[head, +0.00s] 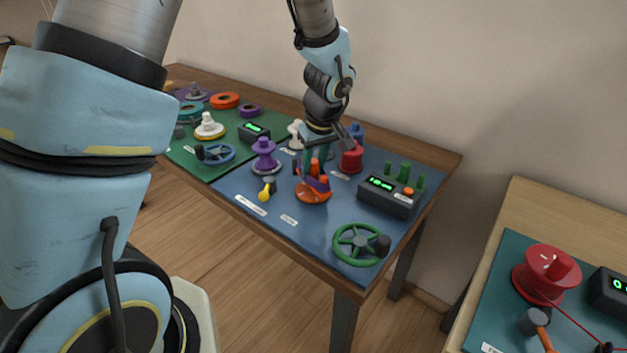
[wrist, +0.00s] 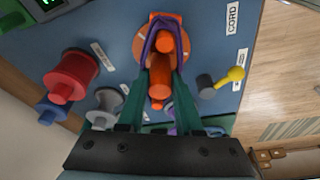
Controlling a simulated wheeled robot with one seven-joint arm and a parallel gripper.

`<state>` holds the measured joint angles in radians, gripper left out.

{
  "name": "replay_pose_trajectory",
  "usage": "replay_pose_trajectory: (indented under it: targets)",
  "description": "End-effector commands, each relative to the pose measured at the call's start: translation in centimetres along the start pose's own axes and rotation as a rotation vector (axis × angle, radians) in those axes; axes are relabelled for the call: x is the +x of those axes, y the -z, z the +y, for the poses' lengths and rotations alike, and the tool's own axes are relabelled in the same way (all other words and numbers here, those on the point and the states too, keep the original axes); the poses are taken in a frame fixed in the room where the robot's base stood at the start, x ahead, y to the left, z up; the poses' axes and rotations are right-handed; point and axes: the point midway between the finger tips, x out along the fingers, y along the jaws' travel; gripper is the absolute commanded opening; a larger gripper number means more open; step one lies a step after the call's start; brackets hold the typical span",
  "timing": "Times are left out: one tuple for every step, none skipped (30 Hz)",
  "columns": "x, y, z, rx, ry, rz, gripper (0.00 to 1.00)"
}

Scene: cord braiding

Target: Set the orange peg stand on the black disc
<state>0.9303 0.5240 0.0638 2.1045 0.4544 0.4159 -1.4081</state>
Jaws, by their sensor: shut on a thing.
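The orange peg stand (head: 312,196) has a round base with upright orange pegs. It is at the front middle of the blue mat in the head view, and its base also shows at the top of the wrist view (wrist: 142,46). My gripper (head: 316,166) points down over it, its green fingers on either side of an orange peg in the wrist view (wrist: 162,78), shut on the stand. A purple band (wrist: 149,40) loops around the pegs. I cannot tell whether the base touches the mat. I cannot make out the black disc in either view.
A purple spool (head: 264,158) and a yellow-handled tool (head: 266,190) are left of the stand. A red spool (head: 352,160), a dark display box (head: 388,196) and a green wheel (head: 360,243) are right of it.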

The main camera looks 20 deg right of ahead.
Motion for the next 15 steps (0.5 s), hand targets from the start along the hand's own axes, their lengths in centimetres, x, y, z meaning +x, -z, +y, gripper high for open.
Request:
replay_pose_trajectory:
  targets:
    - [-0.7, 0.2, 0.0, -0.001, -0.001, 0.001, 0.0]
    - [-0.9, 0.2, 0.0, -0.001, -0.001, 0.0, 0.0]
    - [-1.2, 0.3, 0.0, -0.002, -0.001, 0.0, 0.0]
    - [-1.4, 0.4, 0.0, -0.002, -0.001, 0.0, 0.0]
    - [-1.6, 0.4, 0.0, -0.002, -0.002, 0.0, 0.0]
    - [-1.9, 0.5, 0.1, -0.002, -0.002, 0.0, 0.0]
    - [-2.1, 0.6, 0.1, -0.001, -0.002, 0.0, 0.0]
    - [-2.4, 0.6, 0.1, -0.001, -0.002, 0.0, 0.0]
    - [-2.6, 0.7, 0.1, 0.0, -0.002, 0.0, 0.0]
    - [-2.9, 0.7, 0.1, 0.0, -0.002, 0.0, 0.0]
    - [-3.1, 0.8, 0.1, 0.0, -0.002, 0.0, 0.0]
    - [-3.4, 0.9, 0.0, 0.0, -0.001, 0.0, 0.0]
    - [-3.6, 0.9, 0.0, -0.001, -0.001, 0.0, 0.0]
    - [-3.8, 1.0, 0.0, -0.001, -0.001, 0.0, 0.0]
    - [-4.1, 1.1, 0.0, -0.002, -0.001, 0.0, 0.0]
